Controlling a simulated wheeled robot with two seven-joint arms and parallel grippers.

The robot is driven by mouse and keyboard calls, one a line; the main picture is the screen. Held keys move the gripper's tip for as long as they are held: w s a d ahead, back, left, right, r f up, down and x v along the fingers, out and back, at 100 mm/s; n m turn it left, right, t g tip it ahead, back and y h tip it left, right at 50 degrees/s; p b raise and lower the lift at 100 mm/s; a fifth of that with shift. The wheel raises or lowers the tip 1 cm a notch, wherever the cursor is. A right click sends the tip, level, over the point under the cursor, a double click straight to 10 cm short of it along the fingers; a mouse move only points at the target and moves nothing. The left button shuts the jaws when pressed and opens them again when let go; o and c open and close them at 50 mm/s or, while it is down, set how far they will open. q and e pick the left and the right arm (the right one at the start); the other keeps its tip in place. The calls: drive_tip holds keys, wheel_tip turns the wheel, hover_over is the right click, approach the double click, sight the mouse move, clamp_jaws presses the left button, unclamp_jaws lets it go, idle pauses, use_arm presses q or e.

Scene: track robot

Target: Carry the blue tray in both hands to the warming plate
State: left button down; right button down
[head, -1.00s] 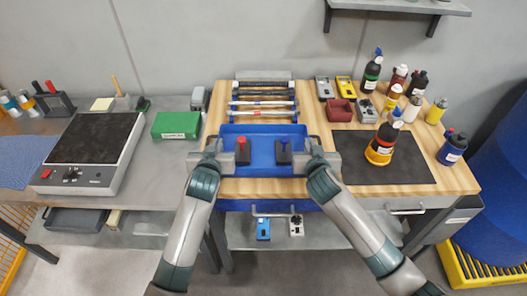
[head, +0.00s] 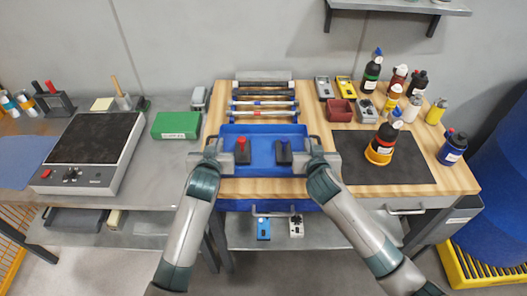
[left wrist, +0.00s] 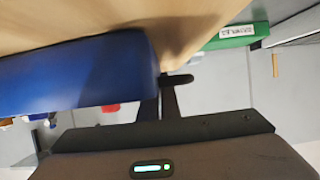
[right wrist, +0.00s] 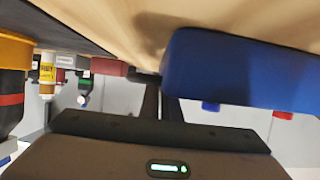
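The blue tray (head: 262,163) is at the front of the wooden worktop and looks level. It holds a red-topped item (head: 242,150) and a dark item (head: 284,152). My left gripper (head: 211,150) is at its left handle and my right gripper (head: 316,150) at its right handle. In the left wrist view, the fingers (left wrist: 160,100) are close together at the handle beside the tray wall (left wrist: 80,75). The right wrist view shows the same fingers (right wrist: 160,100) by the tray wall (right wrist: 235,70). The warming plate (head: 95,138), dark-topped with front controls, stands on the grey bench at left.
A green box (head: 176,125) lies between tray and warming plate. Rods in a rack (head: 263,103) lie behind the tray. A dark mat (head: 405,165) with an orange-based bottle (head: 382,145) and several bottles are at right. Grey bench in front of the green box is clear.

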idle(0.4)
use_arm(q)
drive_tip(key=shift+r, duration=0.15)
use_arm(e)
drive_tip(key=shift+r, duration=0.15)
use_arm(q)
drive_tip(key=shift+w+r+p, duration=0.1)
drive_tip(key=shift+r+p, duration=0.1)
drive_tip(key=shift+p, duration=0.1)
use_arm(e)
drive_tip(key=shift+w+r, duration=0.1)
drive_tip(key=shift+r, duration=0.1)
